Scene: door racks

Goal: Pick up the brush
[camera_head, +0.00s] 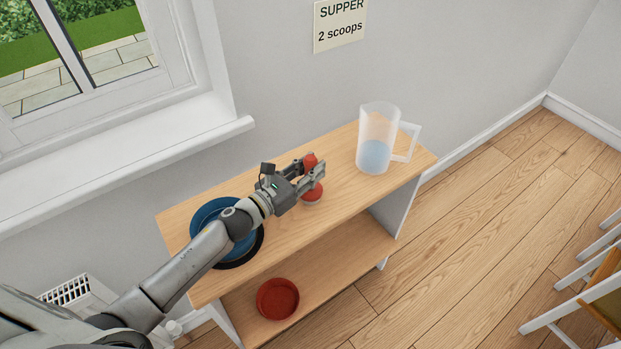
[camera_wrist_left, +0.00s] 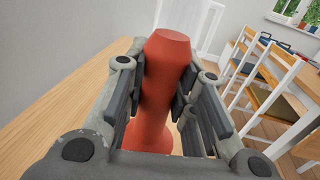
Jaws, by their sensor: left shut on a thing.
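The brush (camera_head: 311,192) is red, with an upright handle and a wider base with a pale lower edge. It stands on or just above the top board of the wooden shelf (camera_head: 270,229); I cannot tell which. My left gripper (camera_head: 308,177) is around the handle, shut on it from the left side. In the left wrist view the red brush handle (camera_wrist_left: 167,85) stands between the two dark finger pads of my left gripper (camera_wrist_left: 160,88). The brush's lower end is partly hidden there. My right gripper is not in view.
A clear jug (camera_head: 378,138) with bluish contents stands right of the brush. Blue and dark bowls (camera_head: 207,216) sit left, partly under my arm. A red bowl (camera_head: 278,298) is on the lower shelf. A window sill (camera_head: 120,160) juts out at left.

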